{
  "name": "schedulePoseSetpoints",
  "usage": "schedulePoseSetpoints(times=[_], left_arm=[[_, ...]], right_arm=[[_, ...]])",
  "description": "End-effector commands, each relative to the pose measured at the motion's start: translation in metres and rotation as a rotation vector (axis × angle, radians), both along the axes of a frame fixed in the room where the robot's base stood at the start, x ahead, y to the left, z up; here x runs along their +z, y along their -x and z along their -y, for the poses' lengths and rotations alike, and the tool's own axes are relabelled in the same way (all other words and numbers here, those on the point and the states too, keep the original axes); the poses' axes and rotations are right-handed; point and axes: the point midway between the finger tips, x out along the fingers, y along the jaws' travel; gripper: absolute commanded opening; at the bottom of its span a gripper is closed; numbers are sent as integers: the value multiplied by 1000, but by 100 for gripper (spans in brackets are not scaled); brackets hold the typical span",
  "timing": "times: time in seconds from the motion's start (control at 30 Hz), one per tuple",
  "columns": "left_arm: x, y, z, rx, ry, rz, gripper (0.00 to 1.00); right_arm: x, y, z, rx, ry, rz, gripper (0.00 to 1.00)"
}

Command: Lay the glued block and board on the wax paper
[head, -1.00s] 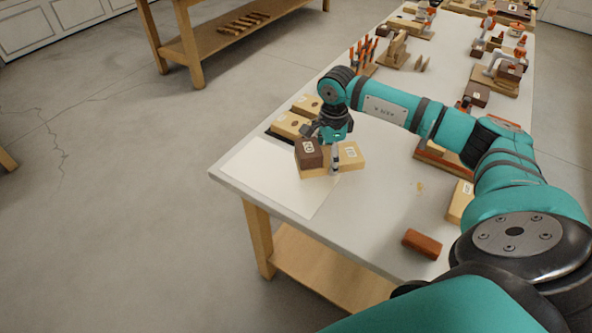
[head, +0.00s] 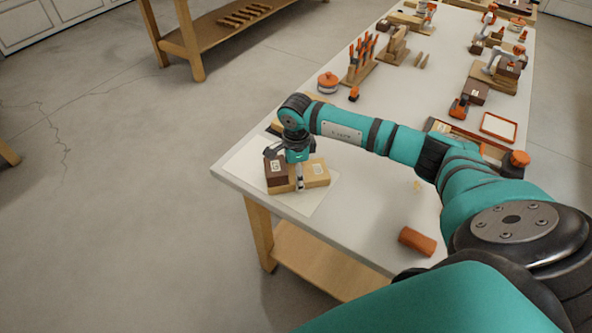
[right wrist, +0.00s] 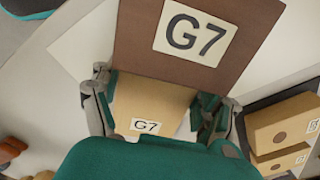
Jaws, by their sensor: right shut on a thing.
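The glued piece is a dark brown block (head: 276,170) joined to a lighter wooden board (head: 316,174), both labelled G7. My right gripper (head: 299,184) points down and is shut on the light board, beside the dark block. In the right wrist view the dark block (right wrist: 195,35) lies beyond the fingers and the light board (right wrist: 150,100) is between them. The piece is level over the white wax paper (head: 245,168) at the near left table corner. Whether its underside touches the paper cannot be told. My left gripper is not in view.
Light labelled blocks (right wrist: 284,126) in a dark tray stand close to the gripper, partly hidden by my arm in the head view. Clamps, racks and a round tin (head: 328,82) stand farther back.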

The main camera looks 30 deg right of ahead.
Motion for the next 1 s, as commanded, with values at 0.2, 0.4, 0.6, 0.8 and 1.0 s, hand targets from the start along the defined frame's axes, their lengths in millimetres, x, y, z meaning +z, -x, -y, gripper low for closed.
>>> schedulePoseSetpoints(times=[0.2, 0.4, 0.6, 0.8, 1.0], left_arm=[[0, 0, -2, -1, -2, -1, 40], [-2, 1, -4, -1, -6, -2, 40], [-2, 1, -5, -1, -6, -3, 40], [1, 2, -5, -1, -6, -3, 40], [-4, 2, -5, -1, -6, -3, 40]], right_arm=[[0, -1, 0, 1, -1, 4, 36], [-2, 0, 0, 1, 0, 1, 89], [-2, 0, 0, 1, 0, 1, 100], [1, 0, 0, 1, 0, 1, 100], [24, -1, 1, 2, 1, 5, 100]])
